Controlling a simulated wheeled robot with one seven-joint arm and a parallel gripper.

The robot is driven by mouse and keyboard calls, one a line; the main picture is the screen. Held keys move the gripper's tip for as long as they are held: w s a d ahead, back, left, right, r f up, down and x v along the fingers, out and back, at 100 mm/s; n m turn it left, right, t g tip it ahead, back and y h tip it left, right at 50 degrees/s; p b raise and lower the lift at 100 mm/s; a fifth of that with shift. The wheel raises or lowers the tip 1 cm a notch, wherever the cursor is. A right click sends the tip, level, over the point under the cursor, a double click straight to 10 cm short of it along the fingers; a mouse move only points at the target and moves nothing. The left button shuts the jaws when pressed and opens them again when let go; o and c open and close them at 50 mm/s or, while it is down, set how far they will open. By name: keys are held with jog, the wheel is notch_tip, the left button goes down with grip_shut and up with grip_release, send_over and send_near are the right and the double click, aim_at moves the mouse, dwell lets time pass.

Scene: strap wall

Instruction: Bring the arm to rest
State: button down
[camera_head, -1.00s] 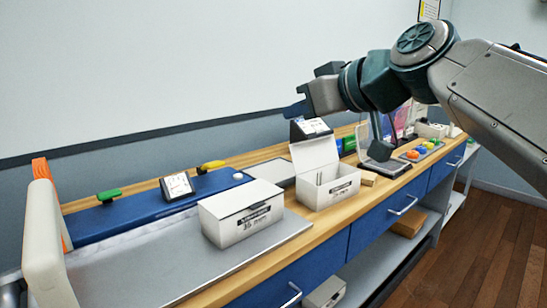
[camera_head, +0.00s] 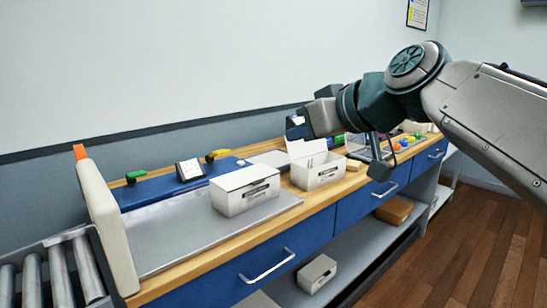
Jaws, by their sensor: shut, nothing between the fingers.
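My gripper (camera_head: 300,127) hangs in the air at the end of my arm, over the back of the workbench (camera_head: 232,234). Its fingers are shut with nothing between them.
A closed white box (camera_head: 246,191) stands on a grey metal plate (camera_head: 165,245). A beige upright (camera_head: 107,225) and a roller conveyor (camera_head: 60,272) are at left. Blue drawers with handles (camera_head: 268,266) line the front. Wooden floor (camera_head: 440,250) at right is clear.

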jog(key=s+d+f+m+g+h+p, duration=0.3)
jog(key=s+d+f+m+h+p, duration=0.1)
jog(key=s+f+p, duration=0.3)
jog(key=s+d+f+m+g+h+p, duration=0.3)
jog(key=s+d+f+p, duration=0.3)
jog(key=f, duration=0.5)
jog(key=shift+s+f+m+g+h+p, duration=0.4)
jog(key=shift+s+h+p, duration=0.2)
jog(key=shift+s+p, duration=0.45)
jog(key=shift+d, duration=0.15)
